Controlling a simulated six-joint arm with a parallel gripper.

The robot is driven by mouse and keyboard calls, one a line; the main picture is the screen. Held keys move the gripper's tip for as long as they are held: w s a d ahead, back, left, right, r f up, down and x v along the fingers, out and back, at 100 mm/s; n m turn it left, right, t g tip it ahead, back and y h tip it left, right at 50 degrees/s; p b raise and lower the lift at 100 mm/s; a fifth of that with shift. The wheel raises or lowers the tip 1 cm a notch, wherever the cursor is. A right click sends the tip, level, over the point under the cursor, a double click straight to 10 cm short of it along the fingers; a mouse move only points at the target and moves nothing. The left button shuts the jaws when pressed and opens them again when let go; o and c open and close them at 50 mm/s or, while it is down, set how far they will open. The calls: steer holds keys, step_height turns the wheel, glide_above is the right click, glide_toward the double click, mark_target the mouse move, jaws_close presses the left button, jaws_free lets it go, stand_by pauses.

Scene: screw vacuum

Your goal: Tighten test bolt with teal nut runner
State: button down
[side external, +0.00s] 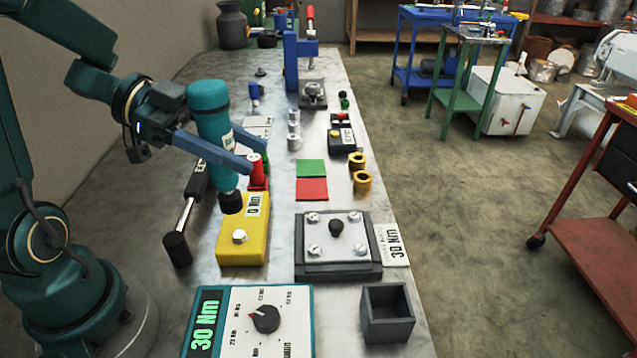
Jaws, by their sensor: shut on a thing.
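The teal nut runner (209,103) is held between the fingers of my gripper (258,167), which is shut on its body. The runner is nearly upright, leaning slightly, with its black socket (231,203) pointing down. The test bolt (239,236) has a silver head and stands on top of a yellow block (241,255) with a white label. The socket is over the back left part of the block, behind and above the bolt, and appears apart from it.
A torque wrench (186,213) lies left of the block. A controller (285,335) reading 30 Nm is in front. A bolted plate (338,240) and an open grey box (387,312) stand to the right. A red cylinder (256,171) is behind the fingers. Red and green pads (311,188) lie mid-bench.

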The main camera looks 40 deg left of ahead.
mark_target(238, 180)
steer(key=shift+f, duration=2.75)
steer(key=shift+f, duration=0.85)
stand_by(2.4)
steer(key=shift+r, duration=0.1)
stand_by(0.3)
steer(key=shift+r, duration=2.5)
steer(key=shift+d, duration=0.1)
